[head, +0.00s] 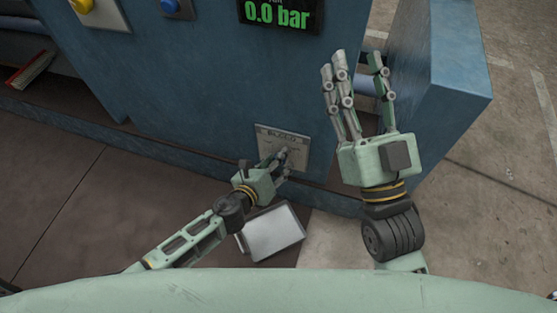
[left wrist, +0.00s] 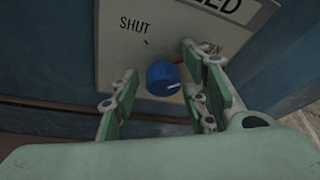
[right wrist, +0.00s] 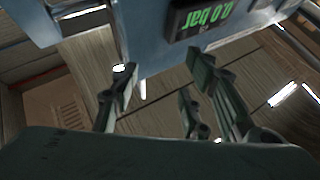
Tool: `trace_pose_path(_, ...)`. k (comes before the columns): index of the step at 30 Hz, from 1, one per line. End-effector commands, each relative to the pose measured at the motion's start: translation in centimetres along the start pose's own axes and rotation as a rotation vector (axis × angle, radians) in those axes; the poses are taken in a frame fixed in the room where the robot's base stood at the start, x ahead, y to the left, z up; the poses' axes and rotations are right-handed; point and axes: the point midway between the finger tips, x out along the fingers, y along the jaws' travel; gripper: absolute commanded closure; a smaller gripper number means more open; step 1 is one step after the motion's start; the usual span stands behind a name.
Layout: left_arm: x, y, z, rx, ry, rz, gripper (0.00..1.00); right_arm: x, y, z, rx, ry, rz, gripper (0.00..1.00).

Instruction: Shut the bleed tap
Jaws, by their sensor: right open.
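The bleed tap is a blue knob (left wrist: 162,78) on a pale plate (left wrist: 125,50) marked SHUT on the left and OPEN, partly hidden, on the right. Its white pointer mark faces right, toward the OPEN side. In the head view the plate (head: 268,133) is low on the blue cabinet, and my left gripper (head: 283,153) is in front of it, hiding the knob. In the left wrist view my left gripper (left wrist: 160,95) is open, with fingers on either side of the knob and gaps showing. My right gripper (head: 355,72) is open and empty, raised beside the cabinet.
The blue cabinet (head: 190,90) carries a display (head: 278,14) reading 0.0 bar, also in the right wrist view (right wrist: 203,17). A yellow button box (head: 100,12) is at upper left. A blue side block (head: 440,90) stands near my right gripper. A grey flat box (head: 270,232) lies on the floor.

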Motion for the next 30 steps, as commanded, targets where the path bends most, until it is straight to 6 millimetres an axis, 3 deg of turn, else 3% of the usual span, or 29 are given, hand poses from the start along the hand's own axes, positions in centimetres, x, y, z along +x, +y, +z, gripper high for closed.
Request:
trace_pose_path(3,0.0,0.0,0.0,0.000,0.000,0.000,0.70,-0.5,1.8,-0.1,0.004,0.003,0.011,0.58)
trace_pose_path(13,0.0,0.1,0.0,0.000,0.000,0.002,0.98,-0.5,1.5,0.0,0.006,0.001,0.010,0.58)
trace_pose_path(20,0.0,0.3,-0.1,-0.014,0.000,-0.003,0.99,-0.6,1.5,-0.3,0.007,0.021,0.011,0.58)
trace_pose_path(23,0.0,0.4,-0.1,-0.041,0.000,-0.013,0.99,-0.1,-0.3,-1.8,-0.007,0.095,-0.004,0.58)
trace_pose_path(30,0.1,0.7,-0.4,-0.168,-0.002,-0.064,0.99,-1.8,-0.9,-6.8,0.006,0.368,-0.016,0.58)
